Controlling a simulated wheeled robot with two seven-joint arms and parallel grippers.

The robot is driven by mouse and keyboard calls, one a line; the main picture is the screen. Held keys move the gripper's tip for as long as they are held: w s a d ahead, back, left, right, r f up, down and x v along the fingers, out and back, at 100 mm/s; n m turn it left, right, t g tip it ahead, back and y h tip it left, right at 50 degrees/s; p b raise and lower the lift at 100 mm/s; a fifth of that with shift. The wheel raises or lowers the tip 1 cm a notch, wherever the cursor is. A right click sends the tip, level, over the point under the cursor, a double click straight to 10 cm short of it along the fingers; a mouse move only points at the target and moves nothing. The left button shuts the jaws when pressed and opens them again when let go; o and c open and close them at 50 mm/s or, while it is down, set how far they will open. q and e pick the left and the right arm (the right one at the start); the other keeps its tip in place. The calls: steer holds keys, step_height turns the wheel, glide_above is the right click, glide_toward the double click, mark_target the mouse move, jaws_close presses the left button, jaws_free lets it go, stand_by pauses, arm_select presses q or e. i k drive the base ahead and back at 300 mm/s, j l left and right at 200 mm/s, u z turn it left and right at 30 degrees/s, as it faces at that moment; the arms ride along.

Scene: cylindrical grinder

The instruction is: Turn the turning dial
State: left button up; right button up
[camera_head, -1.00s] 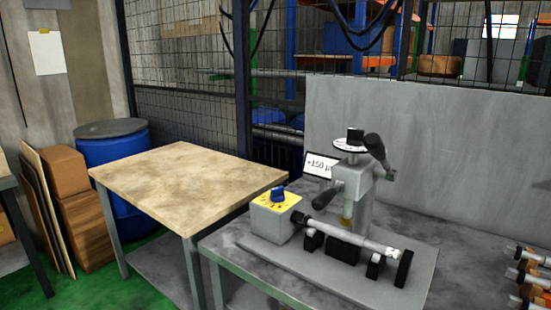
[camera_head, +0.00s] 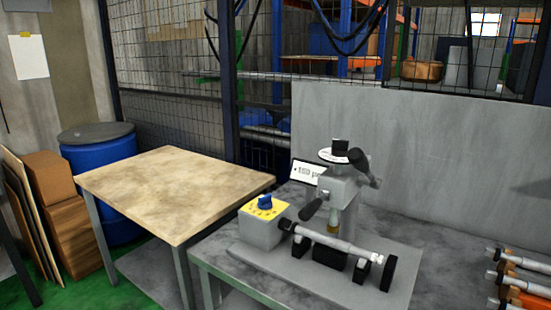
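A blue knob (camera_head: 265,202) sits on the yellow top of a grey control box (camera_head: 260,232) at the left end of the grinder's base plate. A white disc dial (camera_head: 340,156) with a black knob (camera_head: 340,145) is on top of the grey grinder column (camera_head: 345,195). I cannot tell from the picture which of the two is the turning dial. A small white display (camera_head: 307,173) behind the column shows a reading too blurred to read. A shaft (camera_head: 340,246) lies across black supports in front. Neither of my grippers is in view.
The grinder stands on a grey table, its plate (camera_head: 290,268) near the front. More shafts (camera_head: 525,285) lie at the right edge. A grey panel (camera_head: 420,140) stands behind. A bare wooden-topped table (camera_head: 175,190) is to the left, with a blue barrel (camera_head: 100,170) beyond.

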mark_target(264, 202)
steer(key=i+l+z, duration=0.1)
steer(key=i, duration=0.3)
steer(key=i+l+z, duration=0.1)
steer(key=i, duration=0.35)
steer(key=k, duration=0.2)
steer(key=j+u, duration=0.1)
steer(key=j, duration=0.35)
